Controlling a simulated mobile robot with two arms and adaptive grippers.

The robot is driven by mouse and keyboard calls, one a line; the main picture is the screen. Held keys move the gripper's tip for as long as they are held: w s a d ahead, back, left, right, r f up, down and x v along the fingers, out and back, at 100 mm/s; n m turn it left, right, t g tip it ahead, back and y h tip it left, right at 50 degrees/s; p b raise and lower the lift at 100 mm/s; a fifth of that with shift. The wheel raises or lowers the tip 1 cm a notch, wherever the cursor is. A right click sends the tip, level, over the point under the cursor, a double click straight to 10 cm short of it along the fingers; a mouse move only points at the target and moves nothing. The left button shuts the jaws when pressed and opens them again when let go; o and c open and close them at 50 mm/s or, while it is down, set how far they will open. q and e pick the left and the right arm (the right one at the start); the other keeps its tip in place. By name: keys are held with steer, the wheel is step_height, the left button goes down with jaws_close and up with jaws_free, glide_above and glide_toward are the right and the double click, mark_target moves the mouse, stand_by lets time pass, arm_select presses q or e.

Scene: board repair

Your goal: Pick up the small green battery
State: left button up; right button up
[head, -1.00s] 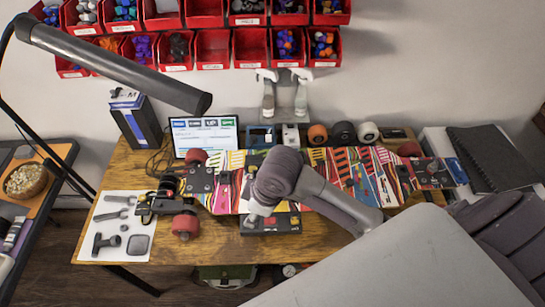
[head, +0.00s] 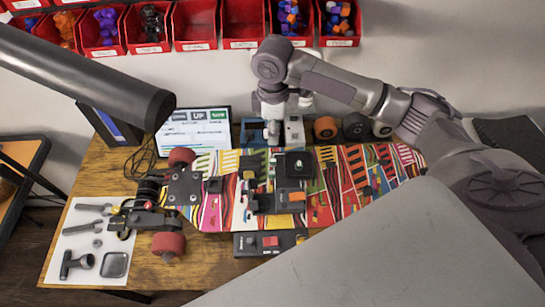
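I cannot make out a small green battery in the head view. My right gripper (head: 272,132) points down at the back of the table, in front of the blue-framed device (head: 253,130). Its fingers are too small and foreshortened to show whether they are open or shut, or whether they hold anything. My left gripper is not in view. The skateboard (head: 343,180) lies across the table. On it sit black units, one with an orange block (head: 297,196) and a black box (head: 295,165) behind it.
A black unit with a red block (head: 270,241) lies in front of the board. A white tool sheet (head: 92,240) is at the left. A screen (head: 195,130) and several wheels (head: 325,127) stand at the back. Red bins (head: 195,25) hang above. A dark lamp arm (head: 80,75) crosses upper left.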

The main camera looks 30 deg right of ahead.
glide_above(273, 160)
steer(key=f, duration=0.3)
steer(key=f+p, duration=0.1)
steer(key=f, duration=0.2)
steer(key=shift+s+a, duration=0.15)
steer(key=shift+s, duration=0.05)
step_height(273, 160, down, 3)
steer(key=shift+w+r+p, duration=0.1)
steer(key=shift+w+p, duration=0.05)
steer(key=shift+p, duration=0.55)
step_height(273, 160, down, 2)
steer(key=shift+f, duration=0.25)
steer(key=shift+w+f, duration=0.1)
steer(key=shift+f, duration=0.25)
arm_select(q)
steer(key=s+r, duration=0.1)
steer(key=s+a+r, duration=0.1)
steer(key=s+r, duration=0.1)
arm_select(e)
jaws_close()
